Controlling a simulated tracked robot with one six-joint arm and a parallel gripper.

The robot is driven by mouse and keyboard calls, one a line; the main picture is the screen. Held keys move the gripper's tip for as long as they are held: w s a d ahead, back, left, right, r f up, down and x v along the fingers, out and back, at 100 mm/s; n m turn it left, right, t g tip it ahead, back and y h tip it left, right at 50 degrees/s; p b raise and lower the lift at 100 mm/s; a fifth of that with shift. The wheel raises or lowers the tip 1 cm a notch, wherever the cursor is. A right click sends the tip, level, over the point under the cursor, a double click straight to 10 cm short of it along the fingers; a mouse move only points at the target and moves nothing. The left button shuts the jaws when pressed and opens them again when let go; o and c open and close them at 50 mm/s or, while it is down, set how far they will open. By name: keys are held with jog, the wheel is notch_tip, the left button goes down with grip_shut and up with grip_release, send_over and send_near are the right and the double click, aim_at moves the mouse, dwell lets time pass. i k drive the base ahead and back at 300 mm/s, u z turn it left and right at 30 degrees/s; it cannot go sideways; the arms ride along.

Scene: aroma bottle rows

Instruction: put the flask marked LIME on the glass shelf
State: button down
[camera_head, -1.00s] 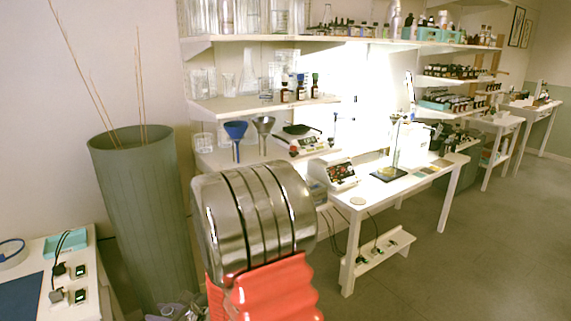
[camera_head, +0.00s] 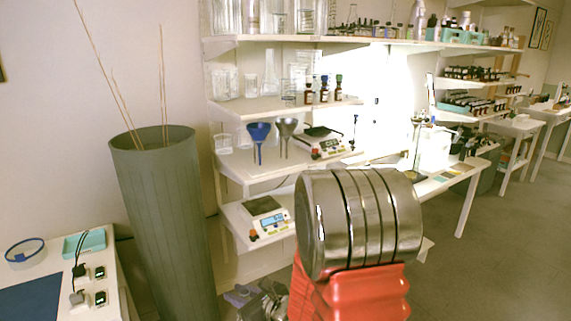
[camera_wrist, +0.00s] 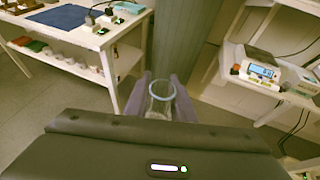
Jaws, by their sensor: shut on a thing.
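My gripper (camera_wrist: 160,98) is shut on a clear glass vessel (camera_wrist: 161,90), seen from above by its round rim between the two purple fingers in the wrist view. Its body is mostly hidden and no LIME mark can be read. In the head view, my gripper (camera_head: 252,298) shows low in the picture, partly hidden behind my arm. The shelf with glassware (camera_head: 240,112) is on the wall behind, holding clear beakers, a flask and several small dark bottles. A higher shelf (camera_head: 290,39) also carries glassware.
A tall green bin (camera_head: 165,220) with thin sticks stands left of the shelves. Below the glassware are funnels (camera_head: 259,132), a balance (camera_head: 322,143) and a lower balance (camera_head: 265,215). A white table (camera_head: 105,262) with a teal tray (camera_head: 86,243) is at left.

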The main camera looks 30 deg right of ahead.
aim_at(261, 108)
jog(key=k, duration=0.65)
jog(key=z, duration=0.3)
jog(key=i, duration=1.65)
jog(key=u, duration=0.25)
